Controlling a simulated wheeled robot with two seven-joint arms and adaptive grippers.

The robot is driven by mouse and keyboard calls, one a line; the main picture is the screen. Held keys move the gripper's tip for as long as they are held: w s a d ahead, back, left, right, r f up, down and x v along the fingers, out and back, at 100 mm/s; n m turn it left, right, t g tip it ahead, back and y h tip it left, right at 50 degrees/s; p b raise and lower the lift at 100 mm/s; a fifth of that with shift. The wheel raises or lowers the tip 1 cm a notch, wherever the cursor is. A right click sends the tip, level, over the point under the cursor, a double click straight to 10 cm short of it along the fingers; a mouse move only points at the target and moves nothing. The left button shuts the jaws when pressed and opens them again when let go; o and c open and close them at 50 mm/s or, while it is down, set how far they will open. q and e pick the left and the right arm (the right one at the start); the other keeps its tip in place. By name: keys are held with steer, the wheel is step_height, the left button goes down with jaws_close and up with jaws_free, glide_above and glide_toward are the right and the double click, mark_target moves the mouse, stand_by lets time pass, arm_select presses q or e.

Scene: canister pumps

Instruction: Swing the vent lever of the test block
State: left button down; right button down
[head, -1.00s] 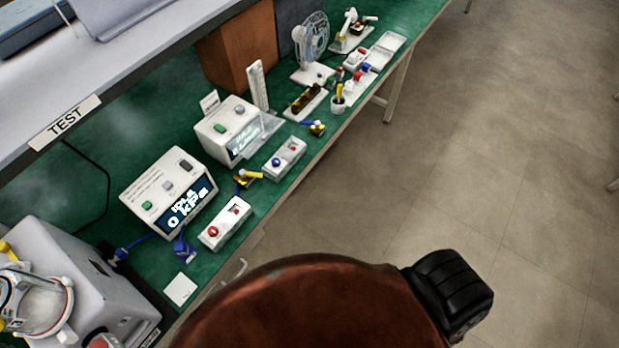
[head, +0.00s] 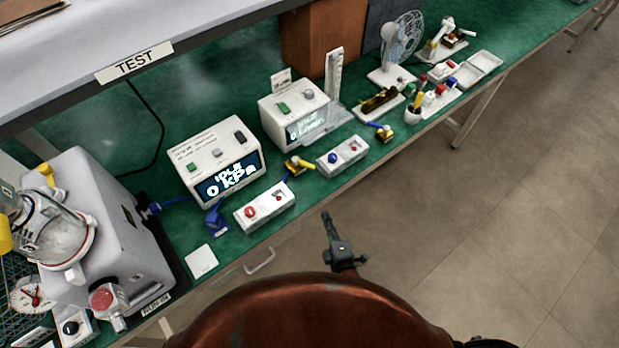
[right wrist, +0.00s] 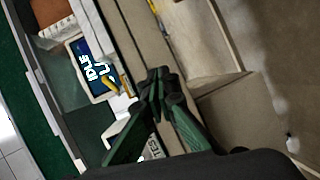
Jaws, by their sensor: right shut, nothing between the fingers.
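Two white blocks lie along the front of the green bench. The nearer one (head: 264,208) has a red ring and a red spot on top; the farther one (head: 343,155) has a blue knob. Small brass-yellow fittings with blue parts sit beside them, one between the blocks (head: 296,166) and one past the farther block (head: 383,133). I cannot tell which piece is the test block's vent lever. My right gripper (head: 326,218) is shut and empty, out over the floor in front of the bench edge, apart from the blocks. It also shows in the right wrist view (right wrist: 158,76). My left gripper is out of view.
A white box reading IDLE 0 kPa (head: 210,153) and another display box (head: 289,105) stand behind the blocks. A grey machine with a clear jar (head: 105,225) is at left. A metal handle (head: 260,261) sticks out from the bench front. Floor at right is clear.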

steer(key=s+a+r+n+t+y, duration=0.2)
steer(key=a+r, duration=0.3)
steer(key=r, duration=0.4)
glide_toward(305, 166)
steer(key=w+a, duration=0.1)
steer(key=a, duration=0.1)
steer(key=w+a, duration=0.1)
steer(key=shift+w+a+p, duration=0.1)
steer(key=shift+a+p, duration=0.3)
steer(key=shift+w+d, duration=0.7)
steer(key=shift+w, duration=0.35)
steer(key=shift+w+d+f, duration=0.1)
steer(key=shift+w+d, duration=0.2)
steer(key=shift+w, duration=0.25)
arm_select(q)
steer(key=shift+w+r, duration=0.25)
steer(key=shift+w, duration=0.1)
